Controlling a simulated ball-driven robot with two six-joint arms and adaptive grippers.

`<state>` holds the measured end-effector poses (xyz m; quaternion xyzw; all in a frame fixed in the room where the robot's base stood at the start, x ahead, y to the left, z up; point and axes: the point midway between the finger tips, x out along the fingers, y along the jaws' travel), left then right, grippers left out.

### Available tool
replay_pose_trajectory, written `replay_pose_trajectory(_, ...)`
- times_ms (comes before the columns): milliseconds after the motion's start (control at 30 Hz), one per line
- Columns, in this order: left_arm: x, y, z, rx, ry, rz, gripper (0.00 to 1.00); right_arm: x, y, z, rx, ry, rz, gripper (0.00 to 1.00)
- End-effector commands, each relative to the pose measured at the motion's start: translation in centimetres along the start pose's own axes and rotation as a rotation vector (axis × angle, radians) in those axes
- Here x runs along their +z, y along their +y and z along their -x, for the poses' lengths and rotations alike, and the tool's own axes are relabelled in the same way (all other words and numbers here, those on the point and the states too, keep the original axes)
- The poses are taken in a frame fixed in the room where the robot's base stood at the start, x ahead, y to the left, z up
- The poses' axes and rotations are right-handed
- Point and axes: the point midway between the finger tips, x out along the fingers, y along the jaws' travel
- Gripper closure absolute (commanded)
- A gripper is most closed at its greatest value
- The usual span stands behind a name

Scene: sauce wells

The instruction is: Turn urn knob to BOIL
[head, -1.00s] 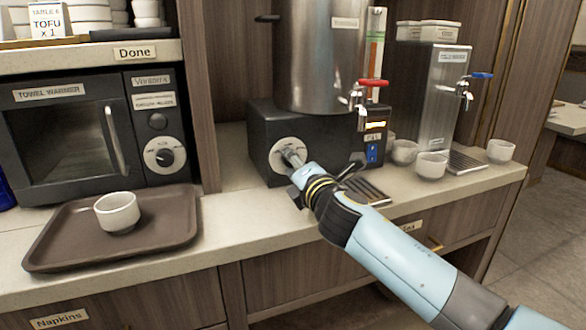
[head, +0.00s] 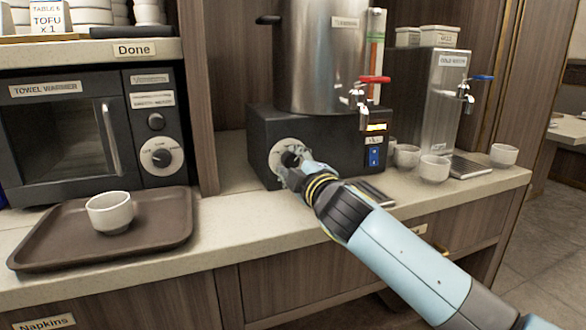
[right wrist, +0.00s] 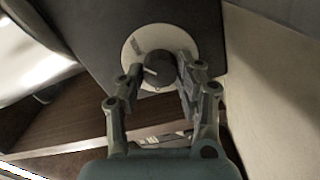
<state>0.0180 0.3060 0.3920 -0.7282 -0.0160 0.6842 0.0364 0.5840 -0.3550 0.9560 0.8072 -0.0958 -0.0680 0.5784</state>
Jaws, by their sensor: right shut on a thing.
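The urn (head: 318,55) is a tall steel cylinder on a black base (head: 335,135) at the back of the counter. The knob (head: 291,159) is dark, on a pale round dial on the base's front, partly hidden by my right gripper (head: 294,165). In the right wrist view the knob (right wrist: 160,68) and its pale dial (right wrist: 133,48) show between the fingers of my right gripper (right wrist: 160,84). The right gripper is shut on the knob. The dial's lettering is too blurred to read. My left gripper is not in view.
A red-handled tap (head: 372,80) and a blue switch (head: 374,156) are right of the knob. Several white cups (head: 434,168) stand by a steel water dispenser (head: 443,100). A tray (head: 60,255) with a cup (head: 110,211) and a towel warmer (head: 60,130) are left.

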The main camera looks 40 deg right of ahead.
Motion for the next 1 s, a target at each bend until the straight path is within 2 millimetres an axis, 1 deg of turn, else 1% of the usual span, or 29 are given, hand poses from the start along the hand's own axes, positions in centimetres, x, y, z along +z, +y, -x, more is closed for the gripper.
replay_pose_trajectory(33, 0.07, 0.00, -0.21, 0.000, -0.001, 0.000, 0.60, 0.17, -0.35, 0.06, -0.005, -0.003, -0.017, 0.97)
replay_pose_trajectory(300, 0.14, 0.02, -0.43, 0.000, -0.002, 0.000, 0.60, 0.15, -0.29, 0.07, -0.005, -0.004, -0.075, 0.97)
replay_pose_trajectory(700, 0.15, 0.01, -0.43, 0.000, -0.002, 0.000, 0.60, 0.17, -0.31, 0.08, -0.006, -0.005, -0.080, 0.97)
replay_pose_trajectory(733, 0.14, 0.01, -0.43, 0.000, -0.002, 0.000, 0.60, 0.17, -0.31, 0.08, -0.006, -0.005, -0.080, 0.64)
replay_pose_trajectory(900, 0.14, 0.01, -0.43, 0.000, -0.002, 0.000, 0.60, 0.12, -0.22, 0.05, -0.004, -0.003, -0.079, 0.42)
replay_pose_trajectory(1000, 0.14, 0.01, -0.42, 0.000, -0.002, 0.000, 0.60, 0.08, -0.16, 0.04, -0.003, -0.002, -0.079, 0.42)
